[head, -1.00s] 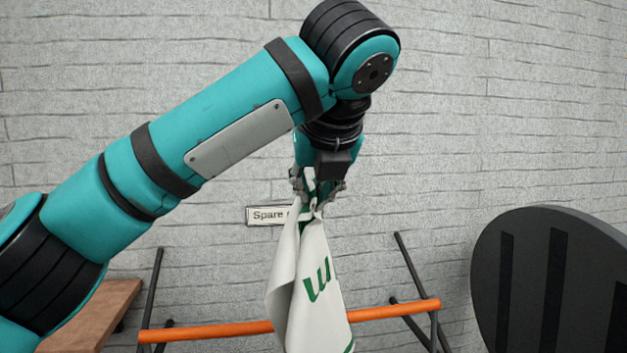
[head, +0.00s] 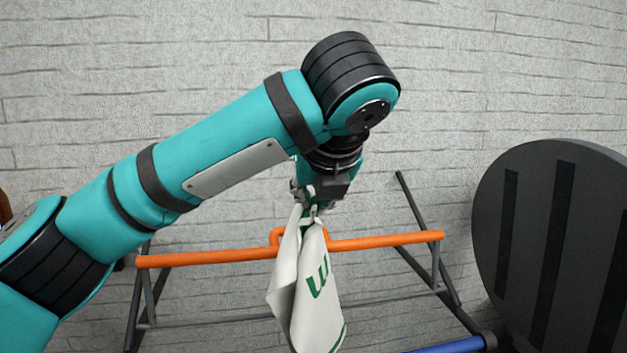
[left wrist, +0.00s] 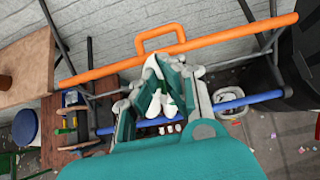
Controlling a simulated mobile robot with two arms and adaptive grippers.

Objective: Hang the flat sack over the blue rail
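The flat sack (head: 312,290) is white with green lettering and hangs in folds. My left gripper (head: 312,208) is shut on its top end and holds it up. In the left wrist view the white cloth (left wrist: 157,88) shows between the gripper's fingers (left wrist: 163,92). The blue rail (head: 455,346) shows only in part at the bottom right of the head view. In the left wrist view the blue rail (left wrist: 252,100) runs below the orange rail, partly hidden behind the gripper. The sack is apart from the visible part of the blue rail. My right gripper is not in view.
An orange rail (head: 205,256) with a raised loop crosses behind the sack on dark legs. A large dark round panel (head: 530,240) stands at the right. The left wrist view shows a wooden table (left wrist: 25,75) and a blue round-topped thing (left wrist: 26,127) at the left.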

